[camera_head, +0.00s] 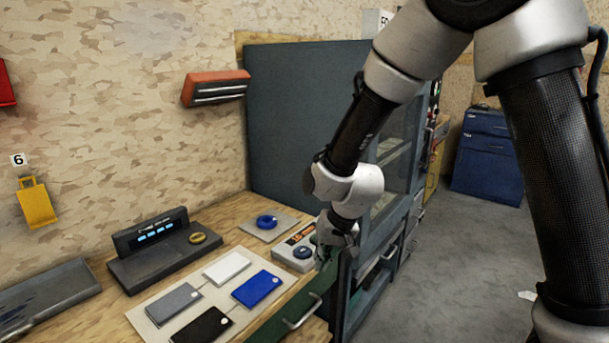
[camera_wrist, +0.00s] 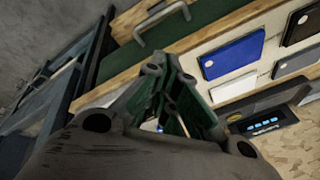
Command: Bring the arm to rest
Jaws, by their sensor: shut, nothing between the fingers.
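My arm reaches in from the upper right of the head view. My gripper (camera_head: 321,262) points down over the front right edge of the wooden workbench (camera_head: 225,230), close beside a grey box with a round dark blue part (camera_head: 296,249). I cannot tell whether it touches that box. In the wrist view my gripper (camera_wrist: 163,66) also shows, its fingertips together and nothing held. Beyond the tips lie the bench edge and a drawer handle (camera_wrist: 161,22).
A pale board (camera_head: 160,308) carries white, grey, blue and black flat pieces. Behind it stands a dark device with a lit display (camera_head: 155,236). A blue ring (camera_head: 267,221) lies on a grey plate. A dark cabinet (camera_head: 385,215) stands to the right. Open floor (camera_head: 470,250) lies beyond.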

